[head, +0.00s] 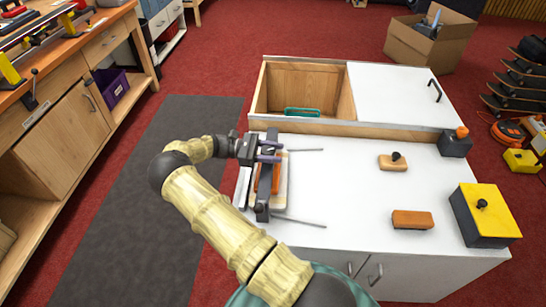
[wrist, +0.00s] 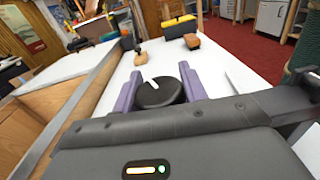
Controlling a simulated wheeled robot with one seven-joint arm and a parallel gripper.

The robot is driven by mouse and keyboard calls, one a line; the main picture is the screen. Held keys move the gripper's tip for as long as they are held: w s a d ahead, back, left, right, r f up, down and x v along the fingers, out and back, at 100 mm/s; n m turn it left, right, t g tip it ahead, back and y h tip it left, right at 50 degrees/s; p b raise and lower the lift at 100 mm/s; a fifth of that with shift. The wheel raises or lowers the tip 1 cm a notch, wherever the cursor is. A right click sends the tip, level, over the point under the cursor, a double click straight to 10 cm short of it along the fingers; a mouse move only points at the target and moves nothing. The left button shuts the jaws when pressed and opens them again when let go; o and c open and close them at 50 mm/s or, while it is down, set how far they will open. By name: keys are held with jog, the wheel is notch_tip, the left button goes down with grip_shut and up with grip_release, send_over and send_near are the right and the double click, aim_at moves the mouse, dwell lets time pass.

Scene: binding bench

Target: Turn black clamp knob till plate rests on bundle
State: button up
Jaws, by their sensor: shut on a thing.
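The black clamp knob (wrist: 160,95) is a round disc with a white mark on its top, seen in the wrist view. My gripper (wrist: 158,84) is shut on it, with one purple finger on each side. In the head view my gripper (head: 269,151) is at the far end of the clamp and mostly hides the knob. The dark clamp plate (head: 264,187) lies lengthwise over an orange-brown bundle (head: 277,176) on a pale wooden board (head: 284,182). Whether the plate touches the bundle cannot be told.
Thin metal rods (head: 302,220) stick out right from the clamp. On the white bench top (head: 340,185) stand a wooden block with a black knob (head: 393,163), a brown block (head: 412,220) and a yellow-topped box (head: 485,212). An open wooden bin (head: 300,90) lies behind. The bench middle is clear.

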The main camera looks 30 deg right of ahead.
jog(key=m+g+y+b, duration=0.2)
jog(key=m+g+y, duration=0.1)
jog(key=shift+s+r+g+y, duration=0.1)
jog(key=shift+r+g+y, duration=0.1)
jog(key=shift+g+y, duration=0.1)
jog(key=shift+a+m+g+y, duration=0.1)
jog(key=shift+m+g+y, duration=0.2)
jog(key=shift+m+y, duration=0.1)
jog(key=shift+r, duration=0.1)
jog(key=o, duration=0.7)
jog(key=shift+o, duration=1.3)
jog(key=shift+s, duration=0.2)
jog(key=shift+w+a+f+b, duration=0.15)
jog(key=shift+a+f+b, duration=0.05)
jog(key=shift+b, duration=0.1)
